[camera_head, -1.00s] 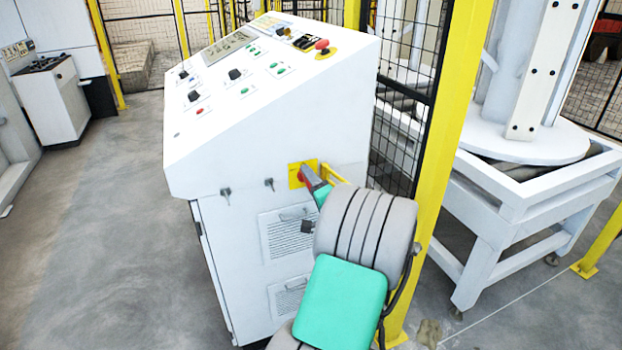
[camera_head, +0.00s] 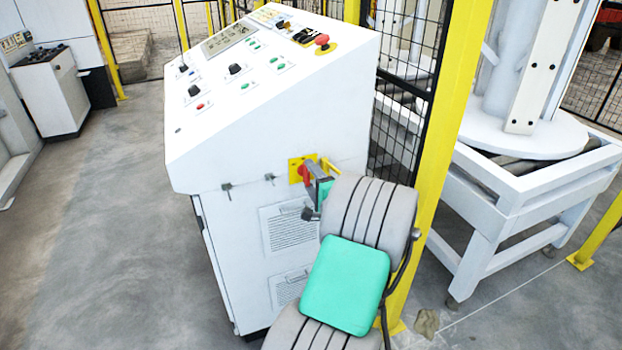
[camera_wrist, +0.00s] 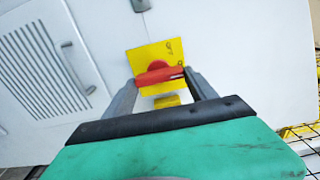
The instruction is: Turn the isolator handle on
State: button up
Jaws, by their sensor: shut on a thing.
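The red isolator handle (camera_wrist: 158,75) sits on a yellow plate (camera_wrist: 152,58) on the cabinet's side. In the wrist view the handle lies crosswise between the two fingers of my gripper (camera_wrist: 158,78), which is shut on it. In the head view the red handle (camera_head: 304,174) and yellow plate (camera_head: 295,168) show just beyond my gripper (camera_head: 313,178). My wrist hides part of the gripper there.
The white control cabinet (camera_head: 270,130) has a sloped panel with knobs and a red emergency button (camera_head: 322,42). A yellow post (camera_head: 440,150) and mesh fence (camera_head: 402,120) stand close right of my arm. Open floor (camera_head: 110,220) lies left.

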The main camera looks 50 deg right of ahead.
jog(key=o, duration=1.1)
jog(key=v, duration=0.7)
jog(key=shift+s+a+b, duration=0.25)
jog(key=shift+s+b, duration=0.05)
